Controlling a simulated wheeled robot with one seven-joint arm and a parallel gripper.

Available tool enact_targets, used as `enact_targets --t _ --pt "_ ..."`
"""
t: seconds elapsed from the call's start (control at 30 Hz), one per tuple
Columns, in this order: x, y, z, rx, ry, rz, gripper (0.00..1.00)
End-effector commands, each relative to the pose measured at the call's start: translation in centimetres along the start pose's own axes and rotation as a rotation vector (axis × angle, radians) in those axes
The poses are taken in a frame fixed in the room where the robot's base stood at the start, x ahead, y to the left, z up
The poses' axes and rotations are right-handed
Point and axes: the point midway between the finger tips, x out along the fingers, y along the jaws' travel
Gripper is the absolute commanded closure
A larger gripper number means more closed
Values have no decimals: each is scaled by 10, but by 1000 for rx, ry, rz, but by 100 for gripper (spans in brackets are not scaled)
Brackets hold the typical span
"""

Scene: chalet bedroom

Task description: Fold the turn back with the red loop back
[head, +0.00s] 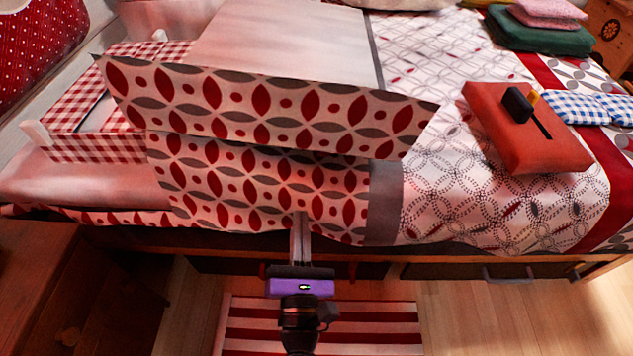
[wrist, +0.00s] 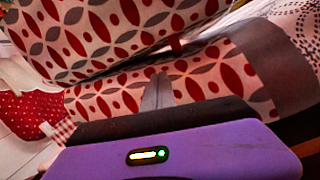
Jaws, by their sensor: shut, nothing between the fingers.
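The turn back (head: 265,105) is a stiff-looking panel with red and grey leaf shapes, on the bed in the head view. Its upper part stands raised and tilted above the matching cloth (head: 255,185) that hangs at the bed's front edge. A small red strip, which looks like the red loop (wrist: 176,45), shows at the panel's lower edge in the wrist view; I cannot make it out in the head view. My gripper (head: 300,216) is shut and empty, in front of the hanging cloth and below the panel. Its fingers (wrist: 157,90) point toward the cloth; contact is unclear.
A red gingham piece (head: 95,148) with white tabs lies at the left. An orange-red box (head: 525,130) with a black part sits on the quilt at the right, beside blue gingham cloth (head: 590,108). Folded green and pink textiles (head: 540,35) lie behind. A striped rug (head: 375,325) covers the floor.

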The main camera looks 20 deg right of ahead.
Motion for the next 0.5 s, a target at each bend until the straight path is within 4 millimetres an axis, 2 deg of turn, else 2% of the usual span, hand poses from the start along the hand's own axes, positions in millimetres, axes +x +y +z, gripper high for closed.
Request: enact_targets --t 0.03,0.1,0.27,0.37,0.5 --pt "-2 -8 8 -94 -43 -25 100" --pt "-3 -13 18 -172 -82 -53 100" --pt "2 -18 20 -223 -86 -71 100" --pt "12 -19 21 -222 -86 -72 100" --pt "36 -21 22 -219 -86 -72 100"
